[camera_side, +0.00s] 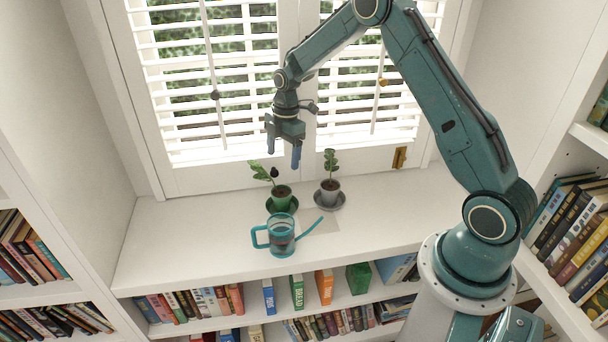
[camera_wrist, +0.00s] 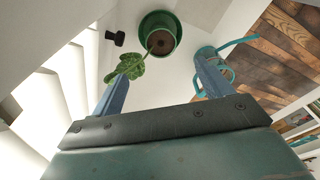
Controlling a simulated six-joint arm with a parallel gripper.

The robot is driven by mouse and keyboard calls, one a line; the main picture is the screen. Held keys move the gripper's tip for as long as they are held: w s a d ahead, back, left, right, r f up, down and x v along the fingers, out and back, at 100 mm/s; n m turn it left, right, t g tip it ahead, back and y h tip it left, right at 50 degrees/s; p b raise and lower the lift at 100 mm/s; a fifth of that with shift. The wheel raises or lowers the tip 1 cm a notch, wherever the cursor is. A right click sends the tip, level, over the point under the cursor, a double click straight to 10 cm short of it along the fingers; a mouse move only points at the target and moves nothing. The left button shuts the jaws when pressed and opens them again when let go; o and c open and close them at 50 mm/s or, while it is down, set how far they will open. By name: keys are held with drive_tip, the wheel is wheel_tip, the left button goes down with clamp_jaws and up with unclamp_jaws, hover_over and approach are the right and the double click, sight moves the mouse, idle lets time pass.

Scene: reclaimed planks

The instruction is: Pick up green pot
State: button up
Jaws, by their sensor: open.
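The green pot (camera_side: 281,199) stands upright on a dark green saucer (camera_side: 267,206) on the white sill and holds a leafy plant (camera_side: 262,172). In the wrist view the pot (camera_wrist: 150,24) shows from above, with brown soil inside its rim and a leaf (camera_wrist: 128,67) reaching down-left. My gripper (camera_side: 283,160) is open and empty, above the green pot and apart from it in the side view. In the wrist view the fingertips (camera_wrist: 157,75) point toward the pot, with one finger overlapping the watering can.
A grey pot (camera_side: 330,192) with a plant stands on a grey saucer to the right. A teal watering can (camera_side: 281,238) stands in front, its spout to the right. Slatted blinds (camera_side: 210,90) hang behind. The sill's left part (camera_side: 180,245) is clear; books (camera_side: 200,303) fill shelves below.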

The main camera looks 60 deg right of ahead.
hover_over(281, 192)
drive_tip(key=shift+s+f, duration=0.15)
drive_tip(key=shift+f, duration=2.05)
drive_tip(key=shift+s+f, duration=0.1)
drive_tip(key=shift+f, duration=2.05)
drive_tip(key=shift+a+f, duration=0.15)
drive_tip(key=shift+f, duration=1.15)
drive_tip(key=shift+a+f, duration=0.1)
drive_tip(key=shift+f, duration=1.15)
drive_tip(key=c, duration=1.3)
drive_tip(key=shift+c, duration=0.2)
drive_tip(key=shift+r, duration=0.2)
wheel_tip(281, 192, up, 20)
drive_tip(key=shift+f, duration=0.15)
